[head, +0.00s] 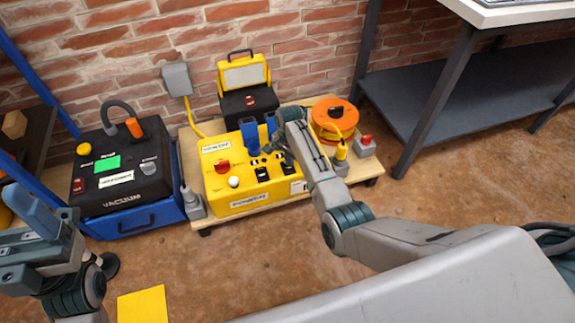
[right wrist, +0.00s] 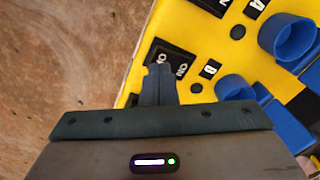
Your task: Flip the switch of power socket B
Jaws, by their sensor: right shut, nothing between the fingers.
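The yellow power box (head: 222,180) stands on a low wooden platform, with blue sockets (head: 249,133) and black switches on top. In the right wrist view, the black switch (right wrist: 180,57) with white markings lies in line with the letter B (right wrist: 210,70) and a blue socket (right wrist: 231,87). My right gripper (right wrist: 158,68) is shut and empty, its fingertips at this switch and hiding part of it. I cannot tell whether they touch or which way the switch is set. In the head view, my right gripper (head: 272,148) is over the box. My left gripper (head: 24,240) looks open and empty at the left.
A black vacuum unit (head: 120,170) on a blue case stands left of the box. An orange cable reel (head: 335,118) and a yellow-black case (head: 245,85) stand nearby. A workbench (head: 450,90) is at the right. The brown floor in front is mostly clear.

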